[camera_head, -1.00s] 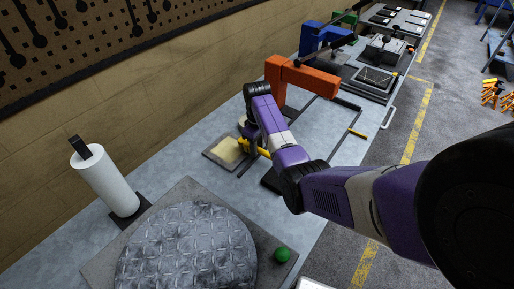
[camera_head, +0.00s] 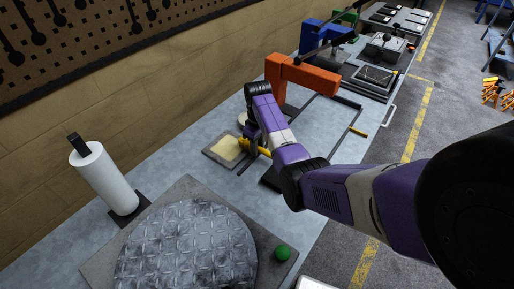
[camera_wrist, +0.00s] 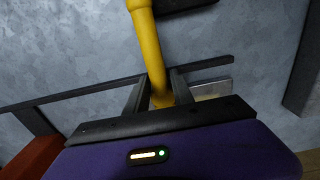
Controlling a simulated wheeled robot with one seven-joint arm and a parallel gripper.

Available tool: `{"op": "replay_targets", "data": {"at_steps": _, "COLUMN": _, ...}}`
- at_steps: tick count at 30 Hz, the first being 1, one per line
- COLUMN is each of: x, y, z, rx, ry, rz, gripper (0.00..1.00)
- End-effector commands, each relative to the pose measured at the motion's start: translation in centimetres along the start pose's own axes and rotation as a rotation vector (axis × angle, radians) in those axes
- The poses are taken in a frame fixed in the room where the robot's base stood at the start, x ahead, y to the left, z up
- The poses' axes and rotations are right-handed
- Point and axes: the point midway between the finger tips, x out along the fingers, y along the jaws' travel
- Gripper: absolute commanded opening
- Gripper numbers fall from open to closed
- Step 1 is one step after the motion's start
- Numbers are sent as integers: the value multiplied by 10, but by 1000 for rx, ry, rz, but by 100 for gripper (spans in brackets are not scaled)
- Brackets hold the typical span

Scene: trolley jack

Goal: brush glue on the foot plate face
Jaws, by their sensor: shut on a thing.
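My gripper (camera_wrist: 155,82) is shut on a yellow handle (camera_wrist: 148,45), with one dark finger on each side of it. In the head view my gripper (camera_head: 252,138) is small and partly hidden by my wrist. The yellow handle (camera_head: 262,151) shows there too, just right of a flat dark-edged plate with a cream face (camera_head: 227,148). I cannot tell whether this is the foot plate or whether the tool touches it. Any bristles are hidden. A large round grey tread-patterned plate (camera_head: 188,250) lies on a square base in the foreground.
A white roll (camera_head: 105,180) stands on the bench by the wall. A green ball (camera_head: 282,253) sits at the square base's right corner. An orange arm-shaped stand (camera_head: 303,76) rises just behind my gripper. Dark bars lie near it. Bare bench lies between the plates.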

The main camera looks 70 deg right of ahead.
Motion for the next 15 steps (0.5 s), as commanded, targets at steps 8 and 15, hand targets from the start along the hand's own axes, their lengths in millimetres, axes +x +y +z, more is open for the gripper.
{"op": "replay_targets", "data": {"at_steps": 8, "x": 0, "y": 8, "z": 0, "rx": -1, "ry": 1, "rz": 1, "gripper": 0}}
{"op": "replay_targets", "data": {"at_steps": 15, "x": -1, "y": -3, "z": 0, "rx": -1, "ry": 0, "rz": 0, "gripper": 0}}
